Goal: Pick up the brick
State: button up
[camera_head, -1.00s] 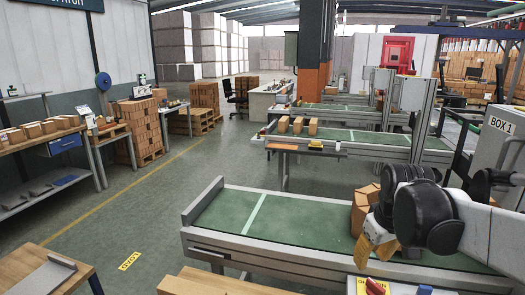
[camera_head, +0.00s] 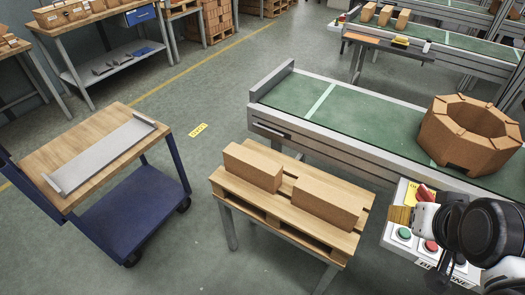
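Two tan bricks lie on a small wooden pallet (camera_head: 243,205) at the lower middle: a left brick (camera_head: 253,166) and a right brick (camera_head: 326,203), with a gap between them. More bricks form a ring stack (camera_head: 468,135) on the green conveyor at the right. My gripper (camera_head: 402,216) is at the lower right, right of the pallet and apart from both pallet bricks. It is partly hidden by my dark arm joint. A yellow-brown piece shows at its end; I cannot tell whether it is a finger or something held, nor how far the fingers are apart.
A control box (camera_head: 397,246) with green and red buttons stands below my gripper. The conveyor (camera_head: 355,113) runs behind the pallet. A blue cart (camera_head: 128,215) with a wooden top (camera_head: 65,160) stands at the left. Floor is clear between cart and pallet.

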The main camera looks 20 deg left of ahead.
aim_at(265, 173)
jog(key=i+j, duration=0.15)
jog(key=j, duration=0.25)
jog(key=i+j+u, duration=0.1)
jog(key=j, duration=0.25)
jog(key=i+j, duration=0.2)
jog(key=j, duration=0.2)
